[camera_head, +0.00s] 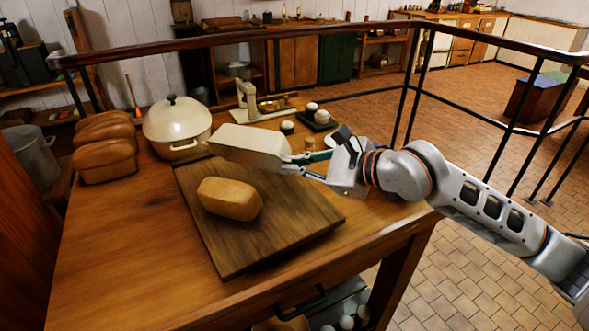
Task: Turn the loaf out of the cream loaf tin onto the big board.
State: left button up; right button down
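The cream loaf tin (248,147) is held tilted on its side above the back of the big board (275,236). My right gripper (293,163) is shut on the tin's near right end. A brown loaf (229,199) lies on the left middle part of the board, in front of the tin and apart from it. The inside of the tin is hidden from this view. My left gripper is not in view.
Several other loaves (105,160) stand at the table's back left. A cream lidded pot (177,127) stands behind the board. Scales (246,100) and small jars (287,127) stand at the back. The table's front left is clear.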

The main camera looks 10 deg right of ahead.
jog(key=shift+w+d+r+p, duration=0.15)
jog(key=shift+w+r+p, duration=0.15)
jog(key=shift+r, duration=0.45)
jog(key=shift+w+d+r+p, duration=0.15)
jog(key=shift+w+r+p, duration=0.1)
jog(key=shift+r, duration=0.45)
jog(key=shift+w+d+r+p, duration=0.15)
jog(key=shift+w+r+p, duration=0.15)
jog(key=shift+r, duration=0.45)
jog(key=shift+f, duration=0.1)
